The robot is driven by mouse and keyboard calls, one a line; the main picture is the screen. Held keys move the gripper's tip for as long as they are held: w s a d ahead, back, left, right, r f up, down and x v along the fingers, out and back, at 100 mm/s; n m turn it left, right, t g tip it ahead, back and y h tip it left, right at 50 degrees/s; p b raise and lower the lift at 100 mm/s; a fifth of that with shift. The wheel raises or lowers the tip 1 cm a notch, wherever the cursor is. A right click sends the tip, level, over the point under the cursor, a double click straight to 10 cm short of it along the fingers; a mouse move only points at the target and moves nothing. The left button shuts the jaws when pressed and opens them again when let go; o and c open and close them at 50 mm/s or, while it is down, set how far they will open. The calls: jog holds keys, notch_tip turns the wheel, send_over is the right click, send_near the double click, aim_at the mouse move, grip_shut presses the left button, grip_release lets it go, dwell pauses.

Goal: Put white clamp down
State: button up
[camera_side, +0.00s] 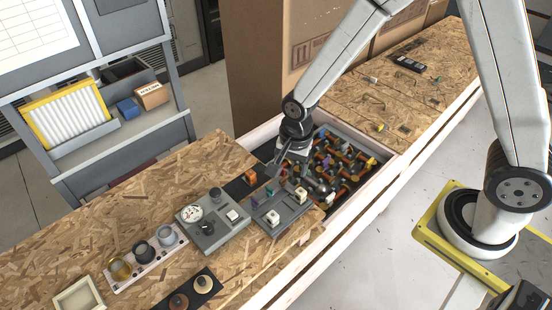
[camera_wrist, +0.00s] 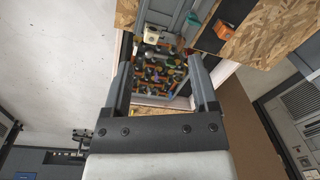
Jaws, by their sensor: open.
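My gripper (camera_side: 282,168) is open over the near-left end of the bin, close to a grey rack plate (camera_side: 262,213). In the wrist view my gripper (camera_wrist: 161,50) has its two fingers spread wide with nothing held between them. A white clamp (camera_side: 300,194) stands on the right part of the plate. Another pale block (camera_side: 272,216) sits nearer the plate's front edge. A white piece (camera_wrist: 150,30) shows on grey just beyond the fingertips in the wrist view; I cannot tell which of the two it is. Small purple and green pieces (camera_side: 269,191) stand on the plate beside them.
The bin (camera_side: 372,186) holds a jumble of orange, black, yellow and purple parts. A grey panel with a dial (camera_side: 210,236) lies left of the plate. An orange block (camera_side: 249,177) stands behind it. A cardboard box (camera_side: 262,70) stands behind the bin.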

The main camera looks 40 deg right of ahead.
jog(key=s+d+r+n+t, duration=0.1)
jog(key=s+d+r+n, duration=0.6)
jog(key=n, duration=0.5)
jog(key=shift+s+d+r+n+t, duration=0.35)
jog(key=shift+s+d, duration=0.25)
jog(key=shift+d, duration=0.25)
dwell(0.4)
